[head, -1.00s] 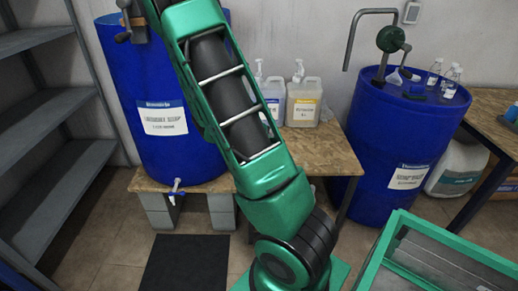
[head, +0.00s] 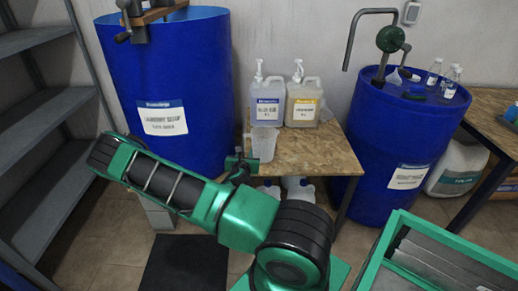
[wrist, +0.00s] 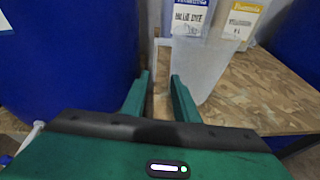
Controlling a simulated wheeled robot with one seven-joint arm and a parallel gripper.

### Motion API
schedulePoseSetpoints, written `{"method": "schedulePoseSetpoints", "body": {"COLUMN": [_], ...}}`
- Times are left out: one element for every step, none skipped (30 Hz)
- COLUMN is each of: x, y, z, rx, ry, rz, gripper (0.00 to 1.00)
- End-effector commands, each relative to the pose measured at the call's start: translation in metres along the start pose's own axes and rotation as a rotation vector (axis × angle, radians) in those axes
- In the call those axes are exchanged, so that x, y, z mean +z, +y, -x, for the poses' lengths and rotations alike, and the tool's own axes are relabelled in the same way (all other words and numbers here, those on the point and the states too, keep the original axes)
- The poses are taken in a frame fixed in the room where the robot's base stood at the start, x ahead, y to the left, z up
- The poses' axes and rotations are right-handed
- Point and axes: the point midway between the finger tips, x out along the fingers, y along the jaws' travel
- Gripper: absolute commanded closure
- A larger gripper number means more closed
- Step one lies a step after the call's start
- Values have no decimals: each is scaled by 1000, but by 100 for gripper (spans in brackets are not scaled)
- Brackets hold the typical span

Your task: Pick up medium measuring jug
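A translucent measuring jug (head: 264,146) stands upright on the wooden table, in front of the two pump bottles. In the wrist view the jug (wrist: 199,68) is just ahead and slightly right, with its handle side toward the left. My gripper (head: 243,160) is at the table's left front, close to the jug's left side. In the wrist view my gripper (wrist: 160,78) is open, with its fingers apart and the handle side of the jug ahead between them. The right finger overlaps the jug's body in the picture; I cannot tell whether it touches.
A blue drum (head: 170,85) rises close on the left of my gripper. A blue-dye bottle (head: 267,100) and a yellow-labelled bottle (head: 302,101) stand behind the jug. Another blue drum (head: 400,150) is at right. The table's right part (head: 325,155) is clear.

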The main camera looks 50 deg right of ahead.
Motion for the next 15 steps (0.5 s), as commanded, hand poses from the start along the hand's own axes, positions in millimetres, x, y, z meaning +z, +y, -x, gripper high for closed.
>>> {"method": "schedulePoseSetpoints", "body": {"x": [-5,-7,-9,-10,-11,-11,-11,-11,-11,-11,-10,-11,-11,-11,-12], "y": [3,5,7,8,9,9,9,9,10,9,10,10,10,10,10], "z": [0,-1,-1,-2,-4,-8,-12,-16,-22,-27,-32,-37,-42,-45,-49], "rx": [19,28,38,43,46,48,48,48,49,48,49,48,48,48,48], "ry": [6,7,10,11,11,11,11,11,10,10,10,11,10,10,11], "rz": [38,54,69,77,82,87,86,86,85,83,83,84,84,83,84], "gripper": [73,73,73,73,73,73,73,73,73,73,73,73,73,73,73]}}
